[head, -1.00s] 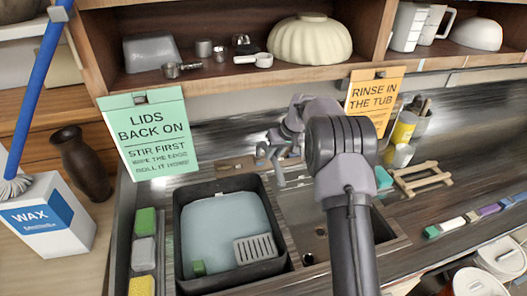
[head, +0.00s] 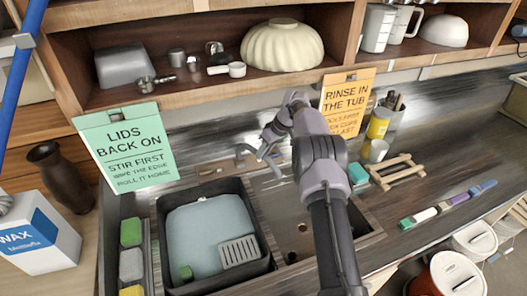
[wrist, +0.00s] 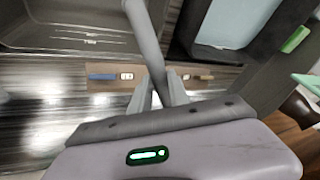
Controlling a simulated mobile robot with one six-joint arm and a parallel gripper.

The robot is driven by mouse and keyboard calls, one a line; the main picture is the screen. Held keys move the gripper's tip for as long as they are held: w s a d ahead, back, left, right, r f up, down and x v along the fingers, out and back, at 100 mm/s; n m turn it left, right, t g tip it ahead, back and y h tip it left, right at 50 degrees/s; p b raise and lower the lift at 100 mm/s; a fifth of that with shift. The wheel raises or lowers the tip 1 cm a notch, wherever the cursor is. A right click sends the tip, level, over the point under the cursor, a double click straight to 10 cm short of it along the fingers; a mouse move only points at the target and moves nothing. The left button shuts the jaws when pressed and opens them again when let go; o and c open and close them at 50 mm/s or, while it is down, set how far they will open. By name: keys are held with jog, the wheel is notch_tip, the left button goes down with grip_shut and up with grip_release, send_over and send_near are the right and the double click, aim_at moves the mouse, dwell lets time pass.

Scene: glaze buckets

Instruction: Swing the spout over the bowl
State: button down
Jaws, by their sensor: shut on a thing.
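The grey spout (head: 275,170) rises from the tap plate (head: 212,168) behind the sink. My gripper (head: 264,147) is shut on the spout from the far side. In the wrist view, my gripper (wrist: 155,95) has its fingers on either side of the spout (wrist: 148,40), near its base. The spout slants toward the sink bowl, and its free end runs out of the wrist frame. The grey sink bowl (head: 297,222) lies right of the dark tub, partly hidden by my arm. The bowl also shows at upper left in the wrist view (wrist: 70,35).
The dark tub (head: 262,262) holds pale blue water and stands left of the bowl. Two hanging signs, green (head: 128,150) and orange (head: 345,103), flank the tap. A shelf with a cream bowl (head: 283,46) is above. A wooden rack (head: 393,171) stands right of my arm.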

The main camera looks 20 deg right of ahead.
jog(key=c, duration=1.3)
grip_release()
jog(key=shift+o, duration=0.2)
jog(key=p+v, duration=0.2)
jog(key=v, duration=1.5)
jog(key=shift+r, duration=0.2)
